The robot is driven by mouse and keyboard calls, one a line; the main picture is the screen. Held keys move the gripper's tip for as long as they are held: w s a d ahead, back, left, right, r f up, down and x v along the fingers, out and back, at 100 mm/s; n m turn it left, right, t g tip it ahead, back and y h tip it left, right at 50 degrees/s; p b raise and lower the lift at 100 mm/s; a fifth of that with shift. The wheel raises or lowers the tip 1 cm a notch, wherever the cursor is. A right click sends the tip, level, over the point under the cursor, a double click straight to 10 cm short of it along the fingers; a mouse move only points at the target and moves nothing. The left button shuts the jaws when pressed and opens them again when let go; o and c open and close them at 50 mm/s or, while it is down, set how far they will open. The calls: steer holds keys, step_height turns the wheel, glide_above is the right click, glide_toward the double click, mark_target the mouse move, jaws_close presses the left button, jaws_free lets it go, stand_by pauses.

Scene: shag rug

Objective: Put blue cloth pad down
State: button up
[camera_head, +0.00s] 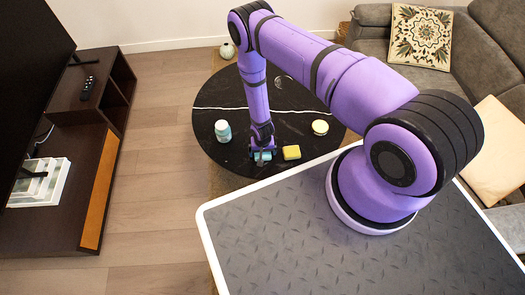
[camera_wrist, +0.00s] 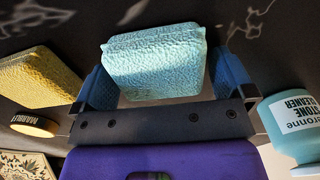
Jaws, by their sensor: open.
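The blue cloth pad (camera_wrist: 155,62) is a light blue, textured block lying on the dark round table. It also shows as a small blue patch under my gripper in the head view (camera_head: 263,156). My gripper (camera_wrist: 165,82) is open, with one dark blue finger on each side of the pad and a visible gap at least on the right. In the head view my gripper (camera_head: 262,150) points down at the front part of the table and partly hides the pad.
The black round table (camera_head: 215,95) has pale veins. A yellow pad (camera_head: 291,152) lies close right of my gripper, a round yellow-lidded tin (camera_head: 320,127) beyond it. A stone cleaner bottle (camera_head: 223,131) stands to the left. A glass-like item (camera_head: 284,80) is farther back.

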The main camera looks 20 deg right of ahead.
steer(key=w+d+r+t, duration=0.1)
steer(key=w+r, duration=0.2)
steer(key=r, duration=1.5)
steer(key=w+r+n+t, duration=0.1)
steer(key=w+r, duration=0.2)
steer(key=r, duration=1.5)
steer(key=w+d+r, duration=0.1)
steer(key=w+r, duration=0.1)
steer(key=r, duration=1.6)
steer(key=s+d+r+t, duration=0.1)
steer(key=s+r, duration=0.2)
steer(key=r, duration=0.3)
steer(key=s+d+r+n, duration=0.1)
steer(key=s+r, duration=0.3)
steer(key=r, duration=0.3)
steer(key=s+d+r+t, duration=0.1)
steer(key=s+r, duration=0.2)
steer(key=r, duration=0.3)
steer(key=s+r, duration=0.5)
steer(key=s, duration=0.5)
steer(key=s+d+r+n+t, duration=0.1)
steer(key=s+r, duration=0.3)
steer(key=s, duration=0.6)
steer(key=shift+d+r+n, duration=0.3)
steer(key=shift+r, duration=0.1)
steer(key=shift+r, duration=0.15)
